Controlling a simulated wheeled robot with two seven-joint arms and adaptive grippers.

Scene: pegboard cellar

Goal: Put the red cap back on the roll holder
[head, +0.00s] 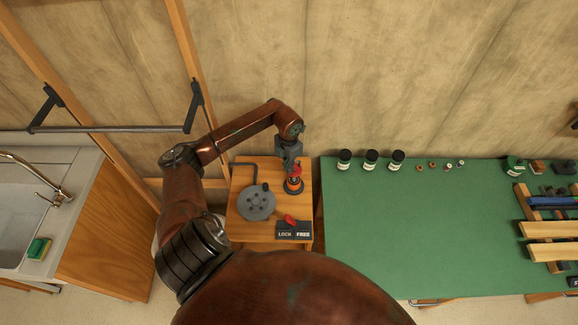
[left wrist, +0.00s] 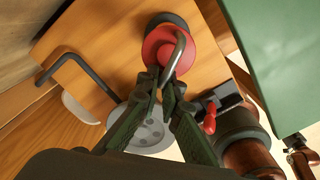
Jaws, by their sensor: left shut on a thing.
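The red cap (head: 295,171) hangs below my left gripper (head: 290,160) at the back right of the small wooden table. In the left wrist view the red cap (left wrist: 158,44) is a round disc with a bent metal handle. My left gripper (left wrist: 166,84) is shut on that handle. The roll holder (head: 293,187) stands on the table with a dark round base, directly under the cap in the head view. In the left wrist view a dark round part (left wrist: 166,19) shows behind the cap. I cannot tell whether cap and holder touch.
A grey crank wheel (head: 257,205) and a LOCK/FREE plate (head: 294,231) with a red lever (head: 290,219) share the wooden table (head: 240,230). A bent dark bar (left wrist: 80,65) is near its edge. A green table (head: 400,230) with jars and tools adjoins right; a sink is left.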

